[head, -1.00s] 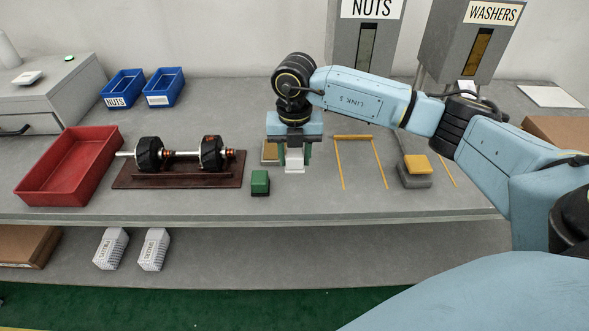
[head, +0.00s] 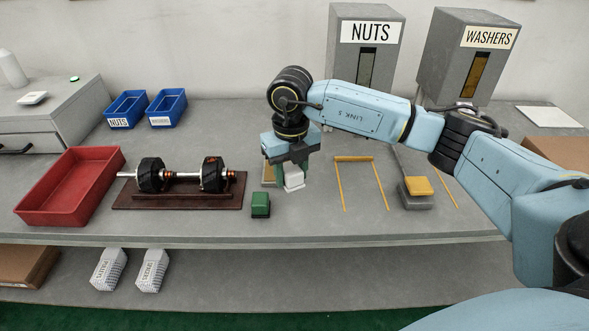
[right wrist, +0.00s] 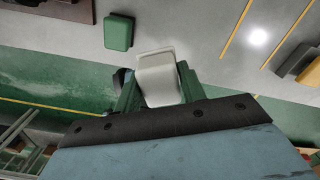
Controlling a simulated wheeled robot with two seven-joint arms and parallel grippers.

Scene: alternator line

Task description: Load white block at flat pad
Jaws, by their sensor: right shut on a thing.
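My right gripper (head: 292,172) is shut on the white block (head: 294,179) and points down over the middle of the table. In the right wrist view the white block (right wrist: 158,77) sits between the green fingers, its far end sticking out past them. A tan-topped pad (head: 268,174) is partly hidden just left of the gripper. A yellow block (head: 418,186) lies on a grey pad (head: 416,202) to the right. I cannot tell which of these is the flat pad. My left gripper is out of view.
A green block (head: 260,204) stands just in front and left of the gripper. A rotor shaft on a brown stand (head: 130,202) and a red tray (head: 40,212) are further left. Yellow lines (head: 378,187) mark a bare area right of the gripper. NUTS and WASHERS dispensers (head: 345,70) stand behind.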

